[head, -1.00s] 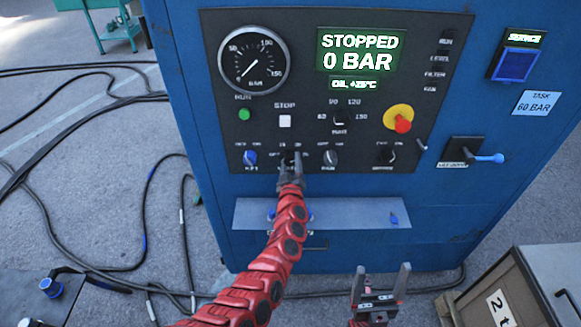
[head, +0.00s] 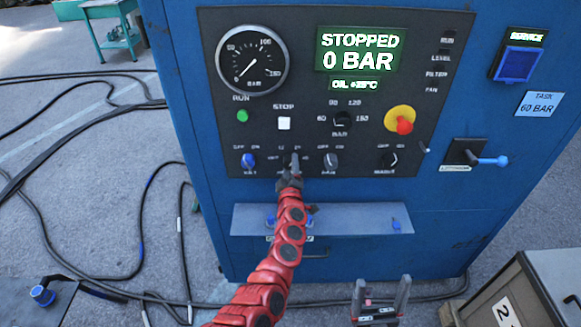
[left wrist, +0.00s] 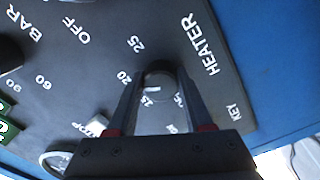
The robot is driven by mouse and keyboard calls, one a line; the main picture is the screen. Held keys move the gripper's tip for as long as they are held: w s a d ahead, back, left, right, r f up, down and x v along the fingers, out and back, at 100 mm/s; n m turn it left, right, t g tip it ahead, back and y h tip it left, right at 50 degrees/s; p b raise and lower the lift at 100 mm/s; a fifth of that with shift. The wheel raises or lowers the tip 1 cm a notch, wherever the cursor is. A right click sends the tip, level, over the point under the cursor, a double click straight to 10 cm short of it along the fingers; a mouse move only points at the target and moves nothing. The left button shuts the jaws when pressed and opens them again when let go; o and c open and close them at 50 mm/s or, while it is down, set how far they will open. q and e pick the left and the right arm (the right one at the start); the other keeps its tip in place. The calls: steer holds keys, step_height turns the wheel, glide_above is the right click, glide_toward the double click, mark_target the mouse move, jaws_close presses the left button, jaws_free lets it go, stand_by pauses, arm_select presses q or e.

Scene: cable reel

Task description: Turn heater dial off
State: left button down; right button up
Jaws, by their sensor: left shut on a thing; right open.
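The heater dial (left wrist: 158,82) is a round dark knob with a pale mark, in the lower row of the blue cabinet's control panel. In the left wrist view it sits between the two fingers of my left gripper (left wrist: 157,78), beside the word HEATER and several number marks. In the head view my left gripper (head: 290,172) is shut on the dial (head: 291,160) from below and partly hides it and its labels. I cannot tell exactly which mark the dial points to. My right gripper (head: 381,296) is open and empty, low in front of the cabinet.
The key switch (head: 248,160) is left of the heater dial and the fan switch (head: 331,160) right of it. A grey ledge (head: 350,217) juts out below. A red emergency button (head: 404,125) and a blue-handled lever (head: 490,161) are further right. The display reads STOPPED, 0 BAR.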

arm_select(q)
steer(key=shift+c, duration=1.5)
jaws_free()
steer(key=s+b, duration=0.2)
steer(key=s, duration=1.5)
steer(key=shift+s, duration=0.2)
